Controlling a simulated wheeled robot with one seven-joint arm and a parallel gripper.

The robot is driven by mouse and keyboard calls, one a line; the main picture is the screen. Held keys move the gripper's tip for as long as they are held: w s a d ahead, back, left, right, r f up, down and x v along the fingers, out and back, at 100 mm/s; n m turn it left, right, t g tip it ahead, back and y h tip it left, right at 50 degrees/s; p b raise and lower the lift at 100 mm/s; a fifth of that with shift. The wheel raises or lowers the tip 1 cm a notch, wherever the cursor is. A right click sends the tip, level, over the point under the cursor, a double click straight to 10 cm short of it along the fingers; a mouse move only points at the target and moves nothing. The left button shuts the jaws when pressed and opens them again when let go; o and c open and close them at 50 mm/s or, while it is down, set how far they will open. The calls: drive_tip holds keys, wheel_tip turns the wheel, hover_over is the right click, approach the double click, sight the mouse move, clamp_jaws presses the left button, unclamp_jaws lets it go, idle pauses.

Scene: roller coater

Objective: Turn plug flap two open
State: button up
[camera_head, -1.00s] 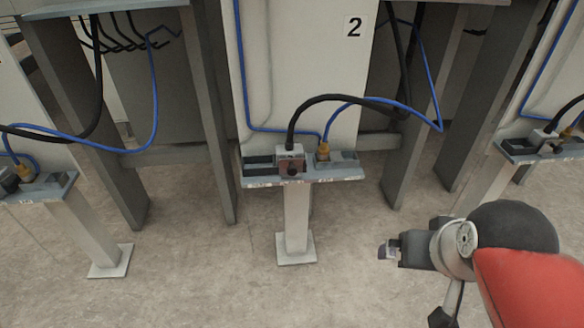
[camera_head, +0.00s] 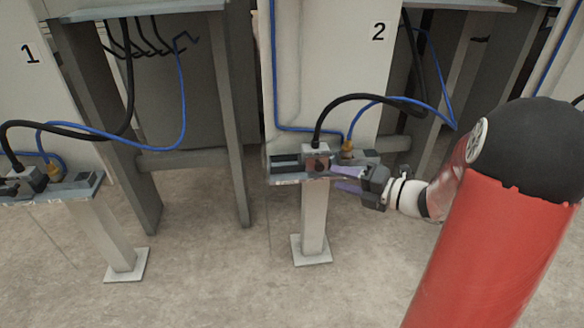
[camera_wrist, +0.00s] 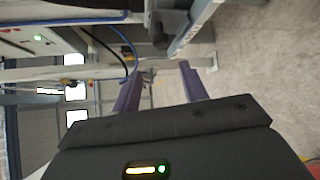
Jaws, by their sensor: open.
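The plug (camera_head: 316,151) at station two is a grey block with a dark reddish front. It sits on a narrow grey-blue shelf (camera_head: 285,180) below the panel marked 2, with a black cable from its top. I cannot make out a separate flap or its angle. My gripper (camera_head: 338,180) is open, with two purple fingers pointing left, just below and right of the plug's front at the shelf's front edge. I cannot tell if it touches. In the wrist view, the open fingers (camera_wrist: 165,69) have nothing visible between their tips.
A blue cable ends at an orange connector (camera_head: 347,149) right of the plug. The shelf stands on a pale post (camera_head: 313,220). Station one's shelf (camera_head: 80,188) is at the left. Grey uprights (camera_head: 234,120) flank the panel. The floor in front is clear.

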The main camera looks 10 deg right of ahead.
sight(320, 169)
drive_tip(key=w+a, duration=0.1)
drive_tip(key=w, duration=0.1)
drive_tip(key=w+a+f+m, duration=0.1)
drive_tip(key=w+a, duration=0.1)
drive_tip(key=w+a+m, duration=0.1)
drive_tip(key=w, duration=0.1)
drive_tip(key=shift+w+a+f+t+b, duration=0.25)
drive_tip(key=shift+w+t+b, duration=0.05)
drive_tip(key=shift+t+b, duration=0.1)
clamp_jaws()
